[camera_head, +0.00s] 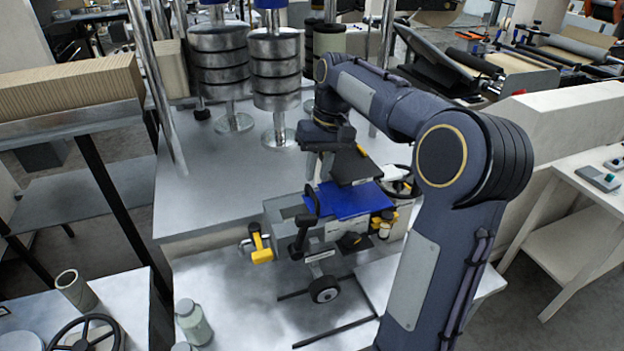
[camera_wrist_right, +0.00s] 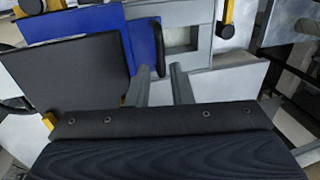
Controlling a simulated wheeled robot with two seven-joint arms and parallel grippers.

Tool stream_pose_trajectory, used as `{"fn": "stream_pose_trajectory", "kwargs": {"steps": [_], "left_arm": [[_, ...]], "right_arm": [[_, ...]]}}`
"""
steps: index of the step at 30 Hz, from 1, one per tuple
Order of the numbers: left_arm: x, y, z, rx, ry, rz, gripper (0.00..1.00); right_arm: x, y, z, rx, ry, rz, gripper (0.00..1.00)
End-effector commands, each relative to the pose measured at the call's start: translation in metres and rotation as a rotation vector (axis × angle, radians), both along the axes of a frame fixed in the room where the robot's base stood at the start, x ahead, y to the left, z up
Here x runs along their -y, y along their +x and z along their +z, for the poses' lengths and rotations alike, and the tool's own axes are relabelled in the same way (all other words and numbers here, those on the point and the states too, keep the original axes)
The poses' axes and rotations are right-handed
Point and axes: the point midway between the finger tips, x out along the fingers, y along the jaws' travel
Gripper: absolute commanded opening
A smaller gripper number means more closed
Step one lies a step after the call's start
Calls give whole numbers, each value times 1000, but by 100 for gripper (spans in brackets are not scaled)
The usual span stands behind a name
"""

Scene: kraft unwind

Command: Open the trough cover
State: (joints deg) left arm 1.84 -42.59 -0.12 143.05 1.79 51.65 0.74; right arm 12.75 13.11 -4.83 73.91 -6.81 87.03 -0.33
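The machine has a blue panel (camera_head: 345,201) that looks like the trough cover, with an upright black handle (camera_head: 312,200) at its left edge in the head view. In the right wrist view the blue panel (camera_wrist_right: 143,42) and the black handle (camera_wrist_right: 158,48) show just beyond my fingers. My right gripper (camera_head: 318,177) points down above the handle. Its two fingers are apart in the wrist view (camera_wrist_right: 159,76), with the handle lined up between their tips. I cannot tell whether they touch it. My left gripper is not in view.
A dark tilted plate (camera_head: 357,167) stands close beside my right gripper and hides part of the blue panel. A handwheel (camera_head: 400,181) is to its right and a yellow lever (camera_head: 260,249) at the machine's left. Stacked metal rolls (camera_head: 277,70) stand behind.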

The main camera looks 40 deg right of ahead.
Motion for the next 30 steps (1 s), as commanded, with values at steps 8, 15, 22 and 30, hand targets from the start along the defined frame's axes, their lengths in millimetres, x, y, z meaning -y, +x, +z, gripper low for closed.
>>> {"fn": "stream_pose_trajectory", "kwargs": {"steps": [8,15,22,30], "left_arm": [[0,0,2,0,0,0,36],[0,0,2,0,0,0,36],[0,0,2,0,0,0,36],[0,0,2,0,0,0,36]], "right_arm": [[-7,2,-33,0,1,0,20],[-8,2,-38,0,1,1,20],[-8,2,-38,1,1,1,2],[-8,2,-37,1,1,1,0]]}}
